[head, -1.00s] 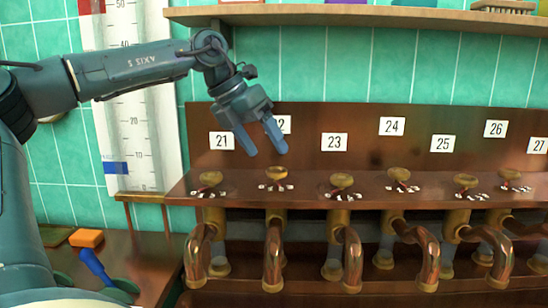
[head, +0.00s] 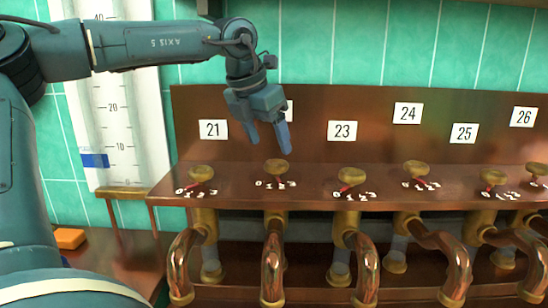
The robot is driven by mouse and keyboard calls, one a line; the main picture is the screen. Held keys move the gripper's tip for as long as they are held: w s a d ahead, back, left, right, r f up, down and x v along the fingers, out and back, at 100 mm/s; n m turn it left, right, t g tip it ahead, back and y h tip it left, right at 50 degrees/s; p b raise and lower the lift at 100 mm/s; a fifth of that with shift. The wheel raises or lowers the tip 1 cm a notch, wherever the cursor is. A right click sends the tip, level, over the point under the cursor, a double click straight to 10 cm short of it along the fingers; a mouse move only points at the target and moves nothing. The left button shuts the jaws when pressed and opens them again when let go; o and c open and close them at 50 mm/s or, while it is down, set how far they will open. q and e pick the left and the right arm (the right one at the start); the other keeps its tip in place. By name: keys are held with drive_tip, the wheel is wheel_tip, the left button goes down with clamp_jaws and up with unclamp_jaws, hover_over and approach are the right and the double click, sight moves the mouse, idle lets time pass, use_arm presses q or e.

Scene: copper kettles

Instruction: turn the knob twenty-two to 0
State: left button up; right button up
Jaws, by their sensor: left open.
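Knob twenty-two (head: 276,166) is a round brass knob on the brown shelf, between the knobs under plates 21 and 23. Its white scale reads 0 to 3 in front of it. The 22 plate is mostly hidden behind my left gripper (head: 269,146). That gripper is blue-grey, open and empty, pointing down just above the knob, its fingertips apart. I cannot tell whether it touches the knob. My right gripper is not in view.
Neighbouring knobs stand close on both sides: knob 21 (head: 201,174) at left and knob 23 (head: 352,176) at right. Copper spouts (head: 272,262) hang below the shelf. A white gauge board (head: 125,130) stands at left. An orange block (head: 69,238) lies at lower left.

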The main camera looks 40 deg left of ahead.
sight(276, 162)
use_arm(q)
drive_tip(key=x, duration=0.5)
drive_tip(key=shift+w+f, duration=0.1)
drive_tip(key=shift+c, duration=0.5)
drive_tip(key=c, duration=0.9)
